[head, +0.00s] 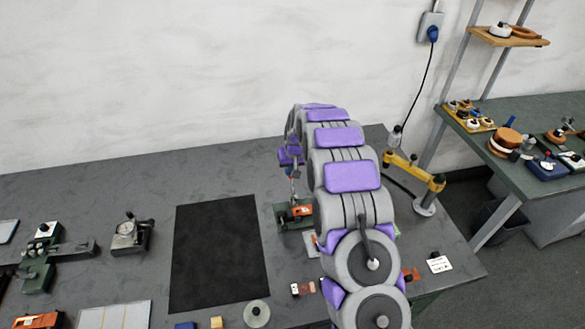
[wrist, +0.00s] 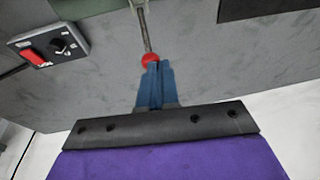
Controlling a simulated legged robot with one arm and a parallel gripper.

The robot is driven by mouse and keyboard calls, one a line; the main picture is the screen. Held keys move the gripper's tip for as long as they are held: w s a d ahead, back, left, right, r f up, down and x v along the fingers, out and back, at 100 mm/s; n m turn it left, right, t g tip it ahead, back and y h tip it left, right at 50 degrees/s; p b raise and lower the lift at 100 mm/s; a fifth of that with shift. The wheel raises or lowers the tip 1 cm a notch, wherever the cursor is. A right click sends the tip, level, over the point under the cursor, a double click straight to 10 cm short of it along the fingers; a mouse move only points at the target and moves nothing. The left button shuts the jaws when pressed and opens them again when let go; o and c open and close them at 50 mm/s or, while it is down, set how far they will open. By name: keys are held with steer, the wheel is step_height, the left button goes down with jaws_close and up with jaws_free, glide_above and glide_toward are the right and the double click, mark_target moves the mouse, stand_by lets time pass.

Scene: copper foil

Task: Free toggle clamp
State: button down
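The toggle clamp shows in the wrist view as a thin metal lever (wrist: 146,30) with a red ball knob (wrist: 150,60). The lever runs up from the knob to the top edge, where its base is cut off. My gripper (wrist: 158,67) has blue fingers lying close together, with almost no gap. Their tips overlap the lower part of the knob, mostly at the left finger. I cannot tell whether they touch it. In the head view, a green and orange fixture (head: 297,212) stands just left of my arm. My arm hides part of it, and the fingertips are not clear there.
A black mat (head: 218,255) lies left of the fixture. A dial device (head: 130,236) and a green fixture (head: 42,265) stand farther left. A yellow bracket (head: 415,175) stands right of my arm. A switch box (wrist: 48,45) is at the wrist view's upper left.

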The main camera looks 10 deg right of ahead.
steer(key=shift+w+d, duration=0.1)
steer(key=shift+w, duration=0.1)
steer(key=shift+w+d+f+g+p, duration=0.2)
steer(key=shift+w+f+g+p, duration=0.35)
steer(key=shift+w+g+p, duration=0.3)
steer(key=shift+w+d+f+g+p, duration=0.15)
steer(key=shift+w+f+g+p, duration=0.35)
steer(key=shift+w+g+p, duration=0.3)
steer(key=shift+d, duration=0.1)
steer(key=shift+d+f, duration=0.1)
steer(key=shift+d, duration=0.25)
steer(key=shift+a, duration=0.15)
steer(key=shift+s, duration=0.15)
